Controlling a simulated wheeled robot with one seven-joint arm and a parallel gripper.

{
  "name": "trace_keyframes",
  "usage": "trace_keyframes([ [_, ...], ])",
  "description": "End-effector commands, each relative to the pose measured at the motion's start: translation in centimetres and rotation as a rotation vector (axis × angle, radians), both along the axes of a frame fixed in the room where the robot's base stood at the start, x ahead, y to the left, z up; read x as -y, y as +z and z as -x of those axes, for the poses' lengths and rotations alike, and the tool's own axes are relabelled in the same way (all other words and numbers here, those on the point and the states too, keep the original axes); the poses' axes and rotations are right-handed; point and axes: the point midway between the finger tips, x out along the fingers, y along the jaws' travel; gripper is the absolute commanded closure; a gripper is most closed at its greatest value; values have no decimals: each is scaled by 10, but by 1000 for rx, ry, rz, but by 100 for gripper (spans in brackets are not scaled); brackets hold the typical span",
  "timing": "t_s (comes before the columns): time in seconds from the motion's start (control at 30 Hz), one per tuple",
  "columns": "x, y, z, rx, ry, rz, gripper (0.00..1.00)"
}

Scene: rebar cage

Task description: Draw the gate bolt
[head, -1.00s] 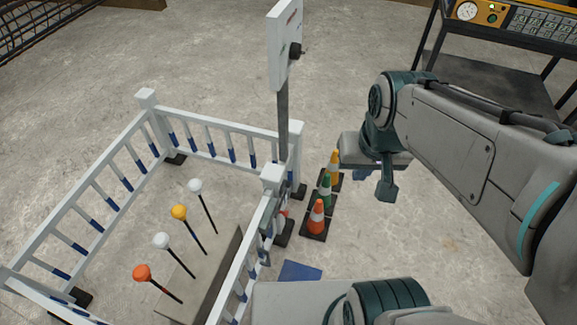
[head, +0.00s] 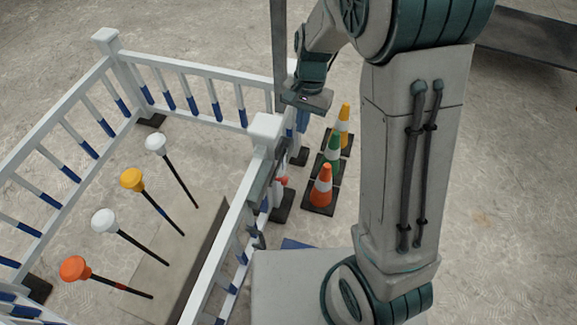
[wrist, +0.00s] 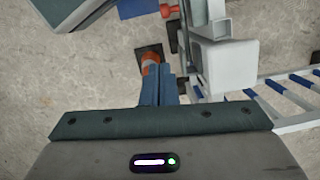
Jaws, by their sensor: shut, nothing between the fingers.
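The gate bolt shows a small red knob (head: 283,181) on the outer side of the white fence, just below the square-capped post (head: 265,133). In the wrist view the red knob (wrist: 169,11) is near the top edge, next to a grey bracket and the white post cap (wrist: 225,62). My gripper (head: 302,120) points down beside the fence corner, above and a little to the right of the knob, apart from it. Its blue fingers (wrist: 158,88) are together and empty. Most of the bolt's bar is hidden by the post and fence.
Orange (head: 322,186), green (head: 333,155) and yellow (head: 343,125) cones stand on dark bases right of the fence. A grey upright (head: 279,55) rises behind the post. Inside the fence are several ball-topped rods. Open concrete lies to the right.

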Motion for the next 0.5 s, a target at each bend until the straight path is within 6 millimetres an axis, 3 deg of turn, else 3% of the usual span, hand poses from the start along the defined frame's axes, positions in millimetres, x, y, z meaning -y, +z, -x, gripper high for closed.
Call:
trace_keyframes([
  [0.03,-3,-18,-3,-9,-8,5,100],
  [0.13,-6,-29,-6,-21,-23,9,100],
  [0.5,-7,-33,-8,-26,-32,11,100],
])
